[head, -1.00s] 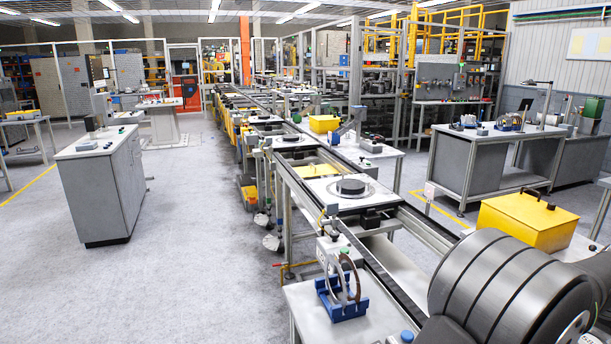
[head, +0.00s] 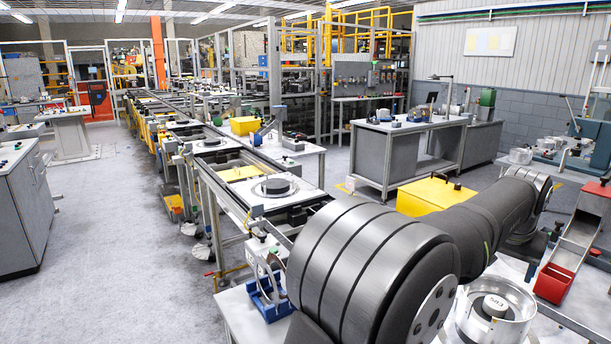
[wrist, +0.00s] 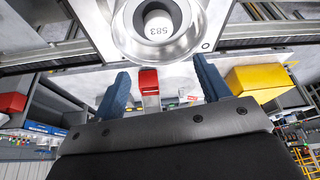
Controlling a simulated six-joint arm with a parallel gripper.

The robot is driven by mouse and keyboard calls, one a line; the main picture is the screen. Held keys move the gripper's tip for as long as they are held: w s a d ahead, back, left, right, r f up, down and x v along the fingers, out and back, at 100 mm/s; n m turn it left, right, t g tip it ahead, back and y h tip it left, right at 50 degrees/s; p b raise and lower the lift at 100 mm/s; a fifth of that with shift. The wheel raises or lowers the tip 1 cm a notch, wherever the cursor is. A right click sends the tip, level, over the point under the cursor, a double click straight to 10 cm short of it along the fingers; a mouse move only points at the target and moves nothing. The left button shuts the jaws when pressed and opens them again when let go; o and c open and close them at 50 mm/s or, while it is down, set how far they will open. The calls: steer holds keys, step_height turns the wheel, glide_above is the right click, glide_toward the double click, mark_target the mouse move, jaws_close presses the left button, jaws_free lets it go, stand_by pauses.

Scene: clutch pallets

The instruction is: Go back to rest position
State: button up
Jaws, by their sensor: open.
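My gripper (wrist: 161,90) shows in the wrist view with its two blue fingers spread wide apart and nothing between them. Beyond the fingertips, at the top of the wrist view, is a round silver metal housing (wrist: 122,30) with a white-topped cylinder marked 583 (wrist: 158,25) in it. The same housing (head: 468,318) with its cylinder (head: 494,306) shows at the bottom right of the head view. My dark arm crosses the lower right of the head view; the gripper itself is not visible there.
A yellow box (head: 425,197) stands behind my arm and a red bin (head: 553,283) is at the right. A conveyor carries a pallet with a dark disc (head: 276,186). A blue fixture (head: 268,304) stands close to my arm's left. Open floor (head: 110,240) lies at the left.

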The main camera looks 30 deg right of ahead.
mark_target(497, 301)
steer(key=x, duration=1.3)
steer(key=shift+a+f, duration=0.15)
steer(key=shift+a, duration=0.3)
step_height(497, 301, up, 6)
steer(key=shift+d+f, duration=0.1)
steer(key=shift+f, duration=0.05)
steer(key=s+a+r, duration=0.5)
steer(key=s+r, duration=0.2)
steer(key=s, duration=0.4)
steer(key=w+a+f, duration=0.1)
steer(key=a+f, duration=0.3)
steer(key=a, duration=0.4)
steer(key=w+a+f, duration=0.2)
steer(key=a+f, duration=0.2)
steer(key=a, duration=0.4)
steer(key=w+a+f, duration=0.2)
steer(key=a+f, duration=0.2)
steer(key=a, duration=0.4)
steer(key=shift+w+a+f, duration=0.2)
steer(key=shift+w+a, duration=0.05)
steer(key=shift+a, duration=0.15)
steer(key=shift+o, duration=0.4)
